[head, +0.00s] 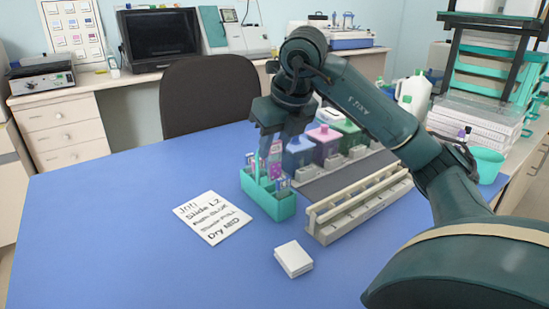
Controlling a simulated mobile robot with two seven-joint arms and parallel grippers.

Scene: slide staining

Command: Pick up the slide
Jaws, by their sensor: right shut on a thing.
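My right gripper (268,146) comes down over the teal slide holder (270,210) in the middle of the blue table. It is shut on a slide (275,165) with pinkish stain, which stands upright at the holder; I cannot tell whether its lower end is still inside. Other clear slides (283,184) stand upright in the holder. The fingertips are small and partly dark against the slides. My left gripper is not in view.
A printed card (212,218) lies left of the holder, and a small white block (293,259) lies in front. A beige rack (358,206) and coloured staining bottles (325,143) stand to the right. The table's left side is clear.

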